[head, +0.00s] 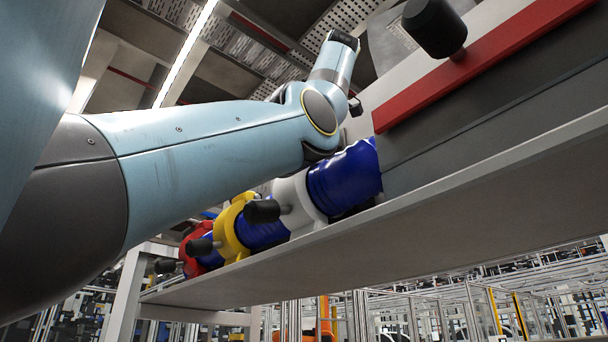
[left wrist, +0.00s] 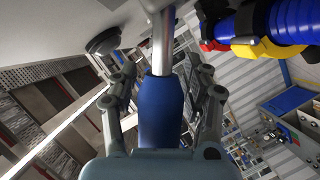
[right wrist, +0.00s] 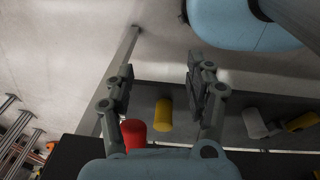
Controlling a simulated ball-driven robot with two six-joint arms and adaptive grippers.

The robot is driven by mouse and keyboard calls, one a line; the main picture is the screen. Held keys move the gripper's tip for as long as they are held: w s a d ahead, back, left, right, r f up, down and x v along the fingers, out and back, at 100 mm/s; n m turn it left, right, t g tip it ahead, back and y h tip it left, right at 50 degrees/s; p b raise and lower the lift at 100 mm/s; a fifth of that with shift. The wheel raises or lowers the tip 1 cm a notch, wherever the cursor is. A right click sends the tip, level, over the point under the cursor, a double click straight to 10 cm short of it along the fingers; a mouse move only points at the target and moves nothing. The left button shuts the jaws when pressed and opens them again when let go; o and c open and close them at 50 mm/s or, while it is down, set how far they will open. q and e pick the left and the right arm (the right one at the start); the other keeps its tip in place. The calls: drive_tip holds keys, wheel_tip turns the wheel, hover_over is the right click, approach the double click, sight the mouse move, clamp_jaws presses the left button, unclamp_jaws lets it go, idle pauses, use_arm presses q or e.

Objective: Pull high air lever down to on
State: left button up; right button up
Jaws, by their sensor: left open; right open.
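A lever with a blue grip (left wrist: 160,110) and a silver shaft shows in the left wrist view. It runs up the middle of the picture toward a pale panel. My left gripper (left wrist: 158,80) is open, with one finger on each side of the lever; I cannot tell whether they touch it. In the head view my left arm reaches up to the panel, and I cannot make out the lever there. My right gripper (right wrist: 157,82) is open and empty in the right wrist view. I cannot tell which setting the lever is at.
A dark round knob (left wrist: 103,40) is left of the lever. A blue hose (head: 343,178) with white, yellow and red collars runs along a grey shelf (head: 430,220). A black knob (head: 435,28) stands by a red bar (head: 480,65). Red (right wrist: 133,134) and yellow (right wrist: 163,114) cylinders are near my right gripper.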

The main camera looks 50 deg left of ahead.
use_arm(q)
drive_tip(key=shift+s, duration=0.15)
drive_tip(key=c, duration=0.4)
clamp_jaws()
use_arm(e)
drive_tip(key=shift+s+a, duration=0.25)
drive_tip(key=shift+s, duration=0.15)
drive_tip(key=shift+w+d, duration=0.1)
